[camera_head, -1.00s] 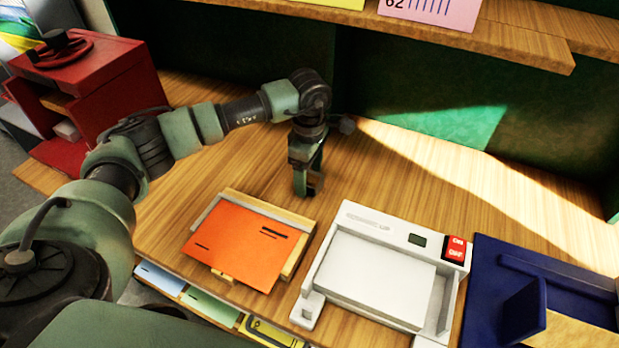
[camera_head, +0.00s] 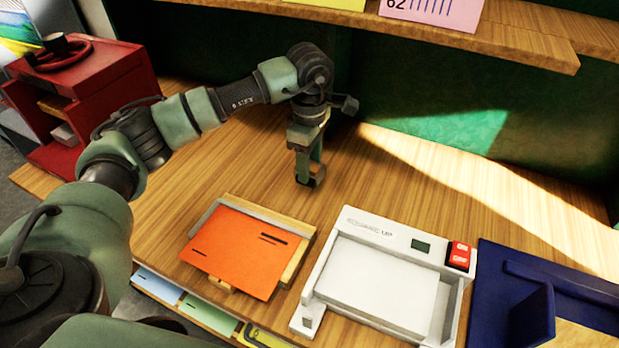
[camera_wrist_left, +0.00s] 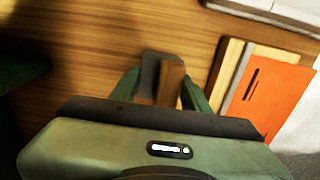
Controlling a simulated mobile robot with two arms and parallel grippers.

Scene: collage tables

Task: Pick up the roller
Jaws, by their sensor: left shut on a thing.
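My left gripper (camera_head: 309,176) points down over the wooden table, behind the orange sheet. In the left wrist view the left gripper (camera_wrist_left: 163,92) is shut on a small block-like piece, dark grey on one side and brown on the other, which appears to be the roller (camera_wrist_left: 171,80). In the head view the roller is mostly hidden by the fingers, and I cannot tell how far it is above the table. My right gripper is not in view.
An orange sheet (camera_head: 240,248) lies on a wooden holder at the front. A red cabinet (camera_head: 85,85) stands at the left. The table behind is clear.

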